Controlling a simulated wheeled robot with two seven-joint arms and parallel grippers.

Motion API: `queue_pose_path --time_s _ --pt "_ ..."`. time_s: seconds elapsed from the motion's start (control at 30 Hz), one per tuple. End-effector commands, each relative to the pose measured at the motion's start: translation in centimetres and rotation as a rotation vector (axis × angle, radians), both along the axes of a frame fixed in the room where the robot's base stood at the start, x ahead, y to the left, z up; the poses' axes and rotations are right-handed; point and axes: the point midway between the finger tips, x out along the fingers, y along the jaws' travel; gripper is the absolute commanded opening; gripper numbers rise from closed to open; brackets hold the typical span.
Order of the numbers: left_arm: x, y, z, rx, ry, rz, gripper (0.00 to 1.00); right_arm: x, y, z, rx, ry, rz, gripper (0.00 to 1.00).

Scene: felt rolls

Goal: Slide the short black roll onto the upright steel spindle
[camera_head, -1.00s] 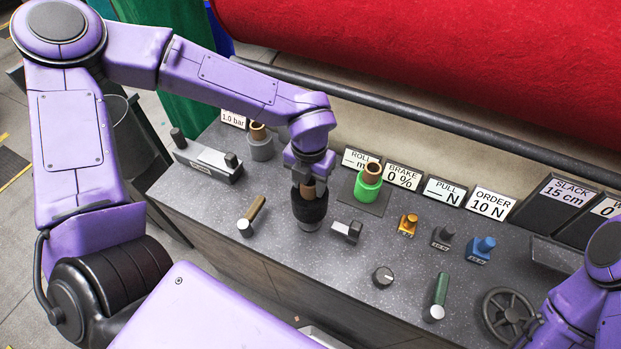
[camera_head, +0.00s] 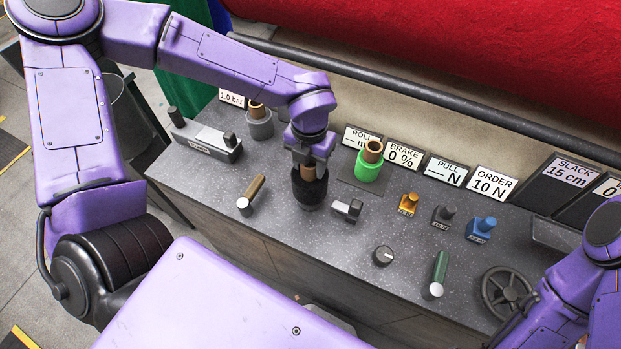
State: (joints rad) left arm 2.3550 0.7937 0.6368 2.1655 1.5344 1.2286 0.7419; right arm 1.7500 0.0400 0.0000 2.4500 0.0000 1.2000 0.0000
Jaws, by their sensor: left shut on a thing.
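The short black roll (camera_head: 309,192) stands upright on the grey console, with a brown core at its top. My left gripper (camera_head: 309,168) points down from above and is shut on the core. The roll's lower end appears at or close to the console top; whether it touches cannot be told. The steel spindle cannot be made out; the roll and gripper cover that spot. My right arm (camera_head: 590,275) shows at the right edge, but its gripper is not visible.
A green roll (camera_head: 368,172) stands on a dark plate to the right, and a grey roll (camera_head: 259,127) behind left. A brown-handled lever (camera_head: 251,194) and a small metal block (camera_head: 347,209) flank the black roll. Signs line the back; several knobs and a handwheel (camera_head: 505,292) lie right.

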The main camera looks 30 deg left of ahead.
Motion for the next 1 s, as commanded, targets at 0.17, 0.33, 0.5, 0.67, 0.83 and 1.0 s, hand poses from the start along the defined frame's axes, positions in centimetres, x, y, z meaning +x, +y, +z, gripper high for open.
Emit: queue_pose_path --time_s 0.17,0.33,0.5,0.67,0.83,1.0 --pt "0.0 0.0 -1.0 0.000 0.000 0.000 0.08 0.0 0.0 -0.7 0.000 0.000 0.000 0.78" --pt "0.0 0.0 -1.7 0.000 -0.001 0.000 0.08 0.0 0.0 -1.2 0.000 0.000 0.000 0.78" --pt "0.0 0.0 -2.5 0.000 -0.001 0.000 0.08 0.0 0.0 -1.7 0.000 0.000 0.000 0.78" --pt "0.0 0.0 -2.7 0.000 -0.001 0.001 0.08 0.0 0.0 -1.8 0.000 0.000 0.000 0.78" --pt "0.0 0.0 -2.9 0.000 -0.001 0.000 0.08 0.0 0.0 -1.9 0.000 0.000 0.000 0.78" --pt "0.0 0.0 -3.1 0.000 -0.001 0.001 0.08 0.0 0.0 -2.1 0.000 0.000 0.000 0.78"
